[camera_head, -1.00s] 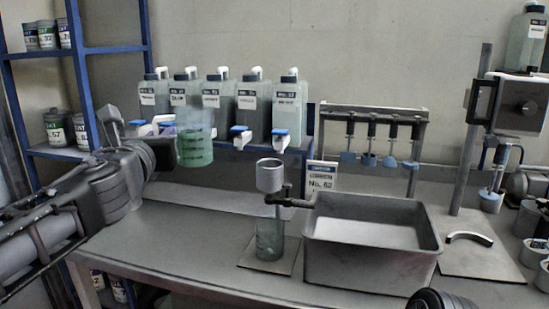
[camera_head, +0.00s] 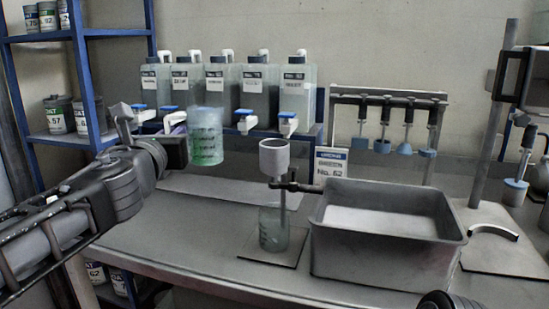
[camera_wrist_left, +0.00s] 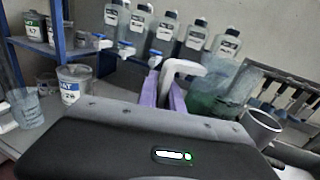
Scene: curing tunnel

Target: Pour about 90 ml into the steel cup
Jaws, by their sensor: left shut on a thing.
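The steel cup (camera_head: 274,157) is a small grey cup held upright by a clamp arm on a stand. It also shows at the right of the left wrist view (camera_wrist_left: 261,126). A clear beaker (camera_head: 263,230) stands below it. My left gripper (camera_head: 178,152) is shut on the white handle of a clear jug (camera_head: 207,136) with green liquid in its lower part. The jug is close to upright, left of the cup and apart from it. In the left wrist view the purple fingers (camera_wrist_left: 165,92) hold the handle, and the jug (camera_wrist_left: 220,90) is beyond.
A grey tray (camera_head: 385,255) stands right of the cup. Several bottles with blue taps (camera_head: 258,90) line the back shelf. Small mixers hang from a rack (camera_head: 390,92) behind the tray. A blue shelf (camera_head: 95,100) with tins is at left. The bench between jug and cup is clear.

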